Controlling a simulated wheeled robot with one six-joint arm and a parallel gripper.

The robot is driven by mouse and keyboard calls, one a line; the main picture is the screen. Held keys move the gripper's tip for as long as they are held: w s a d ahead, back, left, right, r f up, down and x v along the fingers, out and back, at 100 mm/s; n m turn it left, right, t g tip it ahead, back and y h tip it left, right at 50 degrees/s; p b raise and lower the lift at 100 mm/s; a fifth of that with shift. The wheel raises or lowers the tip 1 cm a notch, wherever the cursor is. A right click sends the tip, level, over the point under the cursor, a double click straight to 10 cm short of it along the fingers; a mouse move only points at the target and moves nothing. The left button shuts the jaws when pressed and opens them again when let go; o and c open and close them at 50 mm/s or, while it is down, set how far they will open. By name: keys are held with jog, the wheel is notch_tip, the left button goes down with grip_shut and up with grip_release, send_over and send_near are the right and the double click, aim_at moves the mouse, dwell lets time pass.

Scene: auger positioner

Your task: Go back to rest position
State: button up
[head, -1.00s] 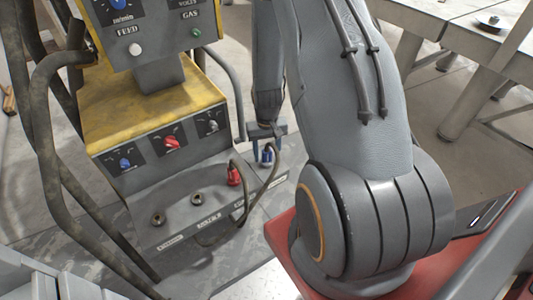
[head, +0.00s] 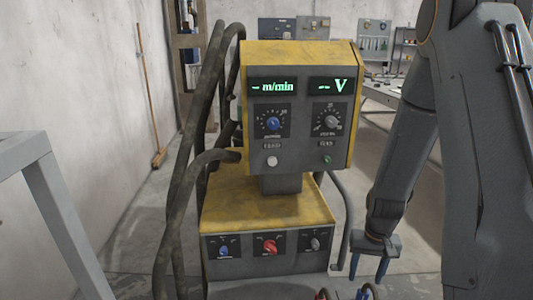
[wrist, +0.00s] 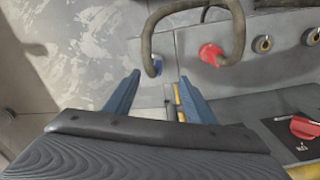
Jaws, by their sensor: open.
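My gripper (head: 369,266) hangs at the lower right in the head view, beside the yellow and grey welding machine (head: 268,205). In the wrist view my gripper (wrist: 160,90) has its two blue fingers spread apart with nothing between them. A blue plug (wrist: 156,66) with a cable shows just beyond the fingertips, apart from them. A red plug (wrist: 211,54) sits on the machine's front to its right. In the head view the plugs are mostly cut off at the bottom edge.
Thick dark hoses (head: 195,150) run down the machine's left side. A grey frame (head: 50,190) stands at the far left. A broom (head: 150,95) leans on the wall. A workbench (head: 385,98) stands behind at the right. Open floor lies left of the machine.

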jog(key=s+a+r+n+p, duration=0.1)
jog(key=s+a+r, duration=0.3)
jog(key=r, duration=0.4)
jog(key=s+a+r+n+p, duration=0.1)
jog(key=s+a+r+p, duration=0.2)
jog(key=s+a+r, duration=0.2)
jog(key=s+a+r+n+p, duration=0.1)
jog(key=s+a+r, duration=0.3)
jog(key=r, duration=0.7)
jog(key=shift+s+a+r+p, duration=0.15)
jog(key=shift+s+a+p, duration=0.25)
jog(key=shift+s, duration=0.35)
